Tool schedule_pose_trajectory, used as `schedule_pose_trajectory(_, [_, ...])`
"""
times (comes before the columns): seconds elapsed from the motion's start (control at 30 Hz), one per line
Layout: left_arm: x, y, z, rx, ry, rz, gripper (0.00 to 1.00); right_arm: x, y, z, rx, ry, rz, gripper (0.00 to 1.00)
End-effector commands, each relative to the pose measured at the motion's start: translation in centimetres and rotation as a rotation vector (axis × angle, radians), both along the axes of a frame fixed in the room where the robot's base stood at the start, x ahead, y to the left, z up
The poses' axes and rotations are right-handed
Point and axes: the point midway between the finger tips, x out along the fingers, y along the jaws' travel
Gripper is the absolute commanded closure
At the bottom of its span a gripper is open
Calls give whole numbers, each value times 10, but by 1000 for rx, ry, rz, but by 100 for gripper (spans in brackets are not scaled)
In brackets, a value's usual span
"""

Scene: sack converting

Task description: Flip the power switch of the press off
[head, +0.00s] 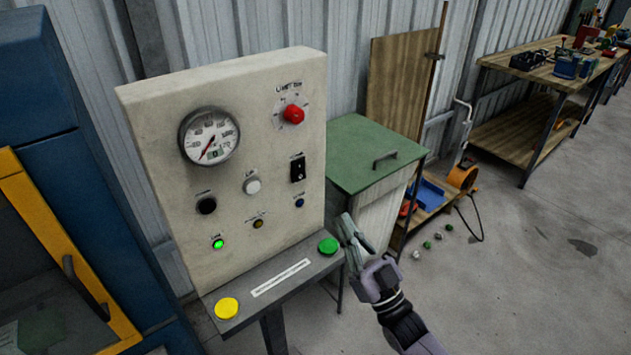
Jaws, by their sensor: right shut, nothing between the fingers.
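The press's beige control panel (235,130) stands upright in the head view. A black rectangular switch (298,168) sits on its right side, below the red knob; I take it for the power switch. Its label and rocker position are too small to read. A green lamp (218,243) at the lower left of the panel is lit. My right gripper (347,226) is shut and empty, right of the panel and beside the green button (328,246). It is below and to the right of the switch, apart from it. My left gripper is out of view.
The panel also carries a gauge (209,137), a red knob (293,114), a white button (252,186) and a black knob (206,205). A yellow button (227,308) sits on the ledge below. A green-topped cabinet (368,150) stands close behind on the right. Floor at right is mostly clear.

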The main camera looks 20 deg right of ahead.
Motion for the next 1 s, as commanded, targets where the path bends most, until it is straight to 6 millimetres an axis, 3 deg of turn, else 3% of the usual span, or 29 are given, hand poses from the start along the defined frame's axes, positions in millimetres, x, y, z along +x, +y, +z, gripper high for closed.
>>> schedule_pose_trajectory(0.03, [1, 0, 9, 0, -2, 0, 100, 9, 3, 13, 2, -3, 1, 100])
schedule_pose_trajectory(0.33, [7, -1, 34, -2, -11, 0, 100, 57, 21, 52, 1, -2, 1, 100])
schedule_pose_trajectory(0.6, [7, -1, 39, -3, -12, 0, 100, 85, 31, 41, 1, 1, 0, 100])
schedule_pose_trajectory(1.0, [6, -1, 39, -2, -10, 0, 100, 90, 33, 39, 0, 0, 0, 100])
